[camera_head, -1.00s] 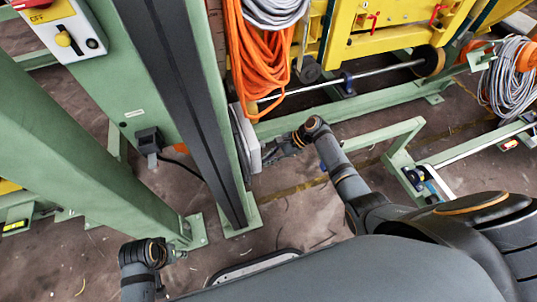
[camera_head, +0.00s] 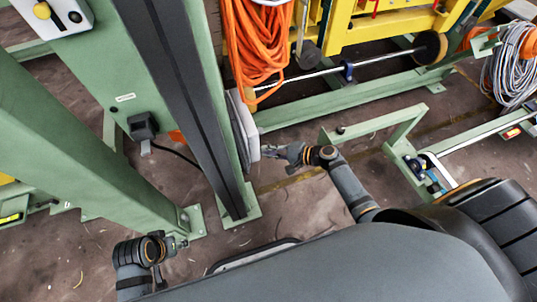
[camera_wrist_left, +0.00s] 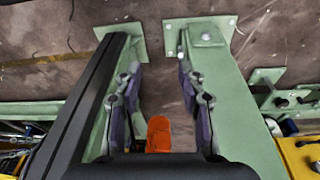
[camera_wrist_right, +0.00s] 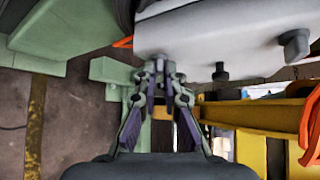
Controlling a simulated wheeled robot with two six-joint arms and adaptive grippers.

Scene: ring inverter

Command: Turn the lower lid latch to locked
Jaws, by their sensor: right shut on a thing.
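A pale grey box (camera_wrist_right: 215,40) hangs on the side of a green post; its narrow edge also shows in the head view (camera_head: 246,135). My right gripper (camera_wrist_right: 160,68) is at the box's lower left edge in the right wrist view. Its fingertips are close together, shut on a small part there that I take for the lower lid latch; the fingers mostly hide it, so its turn cannot be read. In the head view the right gripper (camera_head: 272,152) reaches the box from the right. My left gripper (camera_wrist_left: 158,78) is open and empty, away from the box.
Two dark knobs (camera_wrist_right: 220,72) (camera_wrist_right: 295,45) stick out from the box. Orange hoses (camera_head: 262,45) hang above it, in front of a yellow frame (camera_head: 385,25). A green floor rail (camera_head: 340,103) runs behind. Bare floor (camera_head: 290,200) lies below the right gripper.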

